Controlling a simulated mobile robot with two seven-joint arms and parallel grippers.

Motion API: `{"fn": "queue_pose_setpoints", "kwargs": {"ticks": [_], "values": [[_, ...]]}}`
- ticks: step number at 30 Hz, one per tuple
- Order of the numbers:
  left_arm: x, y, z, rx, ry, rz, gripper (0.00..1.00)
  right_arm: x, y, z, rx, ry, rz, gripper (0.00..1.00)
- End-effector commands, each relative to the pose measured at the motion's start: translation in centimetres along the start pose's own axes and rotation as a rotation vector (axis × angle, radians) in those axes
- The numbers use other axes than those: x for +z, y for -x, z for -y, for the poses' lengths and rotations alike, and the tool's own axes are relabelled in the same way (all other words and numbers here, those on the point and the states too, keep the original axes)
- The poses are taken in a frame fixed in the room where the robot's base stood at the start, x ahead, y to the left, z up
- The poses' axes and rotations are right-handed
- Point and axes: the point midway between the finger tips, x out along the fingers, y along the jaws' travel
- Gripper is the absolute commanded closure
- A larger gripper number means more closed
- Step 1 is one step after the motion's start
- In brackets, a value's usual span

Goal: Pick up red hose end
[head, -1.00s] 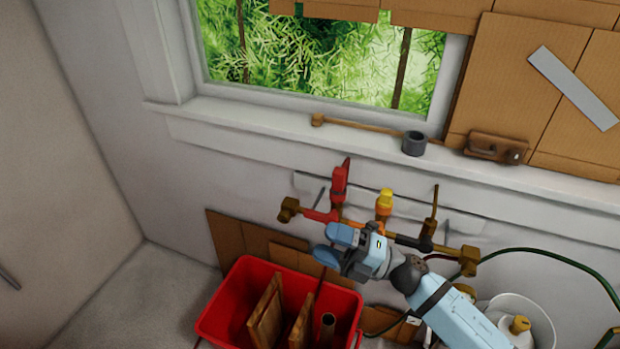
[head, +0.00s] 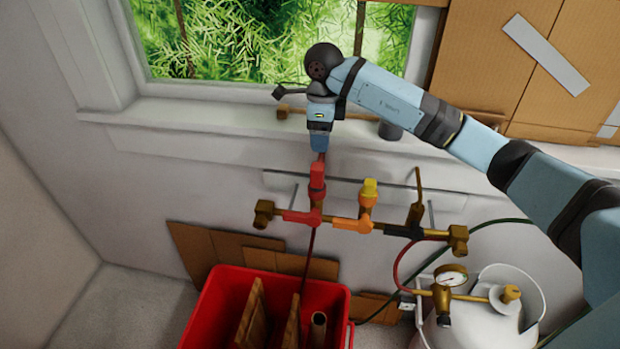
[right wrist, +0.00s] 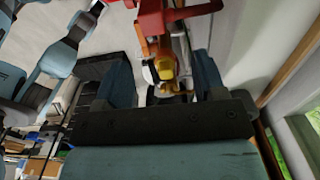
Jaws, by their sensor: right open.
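A thin dark red hose (head: 309,249) hangs below the red valve (head: 317,180) and runs down into the red bin (head: 205,310). I cannot make out its free end. My right gripper (head: 319,148) points down just above the red valve's upper tip, at the window sill's front. In the right wrist view my right gripper (right wrist: 161,70) is open, its two blue fingers apart. A red fitting (right wrist: 152,20) and a yellow valve part (right wrist: 166,68) show beyond and between them; I see no hose gripped. My left gripper is not in view.
The brass manifold (head: 263,212) carries a yellow valve (head: 367,200) and a dark valve beside the red one. A white tank (head: 485,325) with a gauge (head: 450,277) stands lower right. Boards stand in the bin. Cardboard (head: 195,248) leans on the wall behind.

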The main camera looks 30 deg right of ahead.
Motion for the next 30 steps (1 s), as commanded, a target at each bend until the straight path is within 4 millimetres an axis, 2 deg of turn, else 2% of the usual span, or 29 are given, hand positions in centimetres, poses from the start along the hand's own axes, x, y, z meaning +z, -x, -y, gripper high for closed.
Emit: {"fn": "queue_pose_setpoints", "kwargs": {"ticks": [3,9,17,24,30], "values": [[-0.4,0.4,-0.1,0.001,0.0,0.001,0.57,0.0,-2.5,-0.1,0.006,-0.001,-0.001,0.36],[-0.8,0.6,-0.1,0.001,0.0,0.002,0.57,0.1,-5.8,-0.2,0.004,0.0,0.001,0.36],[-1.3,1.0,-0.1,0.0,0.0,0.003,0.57,0.4,-7.7,-0.6,0.006,0.001,0.003,0.36],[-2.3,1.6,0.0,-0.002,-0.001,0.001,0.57,0.7,-11.2,-1.0,0.006,0.0,0.003,0.36],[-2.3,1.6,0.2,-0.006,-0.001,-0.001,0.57,0.7,-12.0,-0.9,0.002,0.001,0.004,0.36]]}}
